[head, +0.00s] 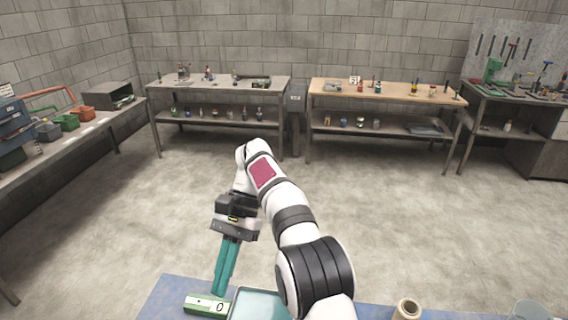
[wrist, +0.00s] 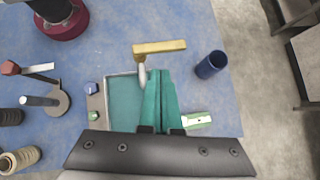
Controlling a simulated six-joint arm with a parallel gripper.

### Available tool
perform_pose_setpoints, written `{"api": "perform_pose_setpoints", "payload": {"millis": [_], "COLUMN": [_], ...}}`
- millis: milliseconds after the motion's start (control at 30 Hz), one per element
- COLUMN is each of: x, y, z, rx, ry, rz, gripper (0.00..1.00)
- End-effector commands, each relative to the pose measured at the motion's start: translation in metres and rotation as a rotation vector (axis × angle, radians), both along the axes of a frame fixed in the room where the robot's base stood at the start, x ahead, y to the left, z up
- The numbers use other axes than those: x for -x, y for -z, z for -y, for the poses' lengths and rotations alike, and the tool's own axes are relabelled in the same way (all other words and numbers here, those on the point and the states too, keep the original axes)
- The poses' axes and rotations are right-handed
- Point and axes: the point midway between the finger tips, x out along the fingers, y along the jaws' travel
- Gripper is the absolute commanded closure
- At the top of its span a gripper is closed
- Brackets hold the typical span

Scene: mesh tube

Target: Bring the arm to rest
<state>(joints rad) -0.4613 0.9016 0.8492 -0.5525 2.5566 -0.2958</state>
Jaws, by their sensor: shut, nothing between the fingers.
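My gripper (head: 219,288) hangs down over the near blue work surface (head: 165,290), its long teal fingers together with nothing between them. In the wrist view my gripper (wrist: 158,78) also shows its fingers side by side, above the right part of a shallow tray (wrist: 122,76) with a teal floor and grey rim. My white arm reaches out from the bottom of the head view and bends down at the wrist. The height of the fingertips above the surface is hard to tell.
A brass-coloured bar (wrist: 160,46) lies beyond the fingertips, and a dark blue cylinder (wrist: 211,65) stands to their right. A green and white block (wrist: 197,120) is close by. Spools (wrist: 20,160) and a red-headed tool (wrist: 28,68) are at left. Workbenches (head: 385,90) stand far off.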

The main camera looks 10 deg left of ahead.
Motion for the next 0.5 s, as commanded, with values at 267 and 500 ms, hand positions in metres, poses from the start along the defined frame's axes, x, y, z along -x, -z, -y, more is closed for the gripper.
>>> {"api": "perform_pose_setpoints", "payload": {"millis": [267, 500], "x": [0.091, 0.189], "y": [-0.057, 0.0], "z": [0.172, 0.232], "rx": [0.043, 0.097], "ry": [0.142, 0.281], "rz": [0.358, 0.603], "gripper": [1.0, 1.0]}}
